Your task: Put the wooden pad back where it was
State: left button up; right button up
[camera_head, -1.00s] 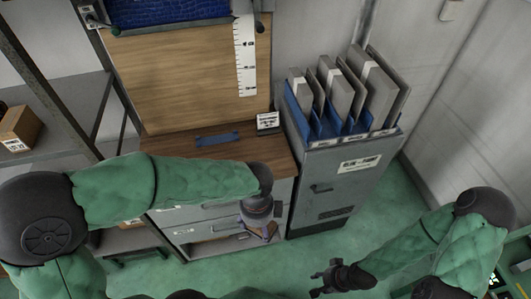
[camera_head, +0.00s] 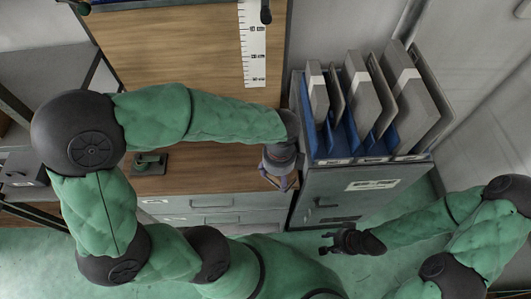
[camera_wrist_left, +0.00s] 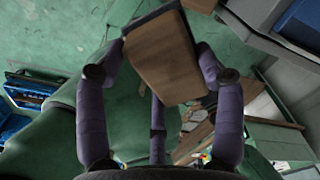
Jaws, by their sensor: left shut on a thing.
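My left gripper (camera_head: 280,168) is above the front right corner of the wooden cabinet top (camera_head: 205,170), beside the grey file cabinet. In the left wrist view its purple fingers (camera_wrist_left: 160,75) are shut on the wooden pad (camera_wrist_left: 165,58), a brown wood-grained block with a dark edge. The pad is tilted and held clear of the green floor. In the head view the pad is mostly hidden by the gripper. My right gripper (camera_head: 328,243) is low in front of the grey cabinet, its fingers spread and empty.
The grey cabinet (camera_head: 350,200) carries a blue rack (camera_head: 319,141) with several upright grey panels (camera_head: 358,85). A wooden backboard with a white ruler (camera_head: 253,45) stands behind. A small green-topped tool (camera_head: 150,163) lies on the wooden top.

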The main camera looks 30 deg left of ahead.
pick_arm(q)
jog(key=w+a+f, duration=0.2)
jog(key=a+f, duration=0.1)
jog(key=w+a+f+b, duration=0.1)
jog(key=w+a+f, duration=0.1)
jog(key=w+a, duration=0.1)
jog(key=w+a+f+b, duration=0.1)
jog(key=w+a+f, duration=0.1)
jog(key=a+f, duration=0.1)
jog(key=shift+w+a+f, duration=0.15)
jog(key=shift+a+f, duration=0.2)
jog(key=shift+a, duration=0.05)
jog(key=shift+a+f, duration=0.15)
jog(key=f, duration=0.2)
jog(key=f+b, duration=0.1)
jog(key=shift+w+a+f, duration=0.15)
jog(key=shift+w+f, duration=0.05)
jog(key=shift+f, duration=0.15)
jog(key=o, duration=1)
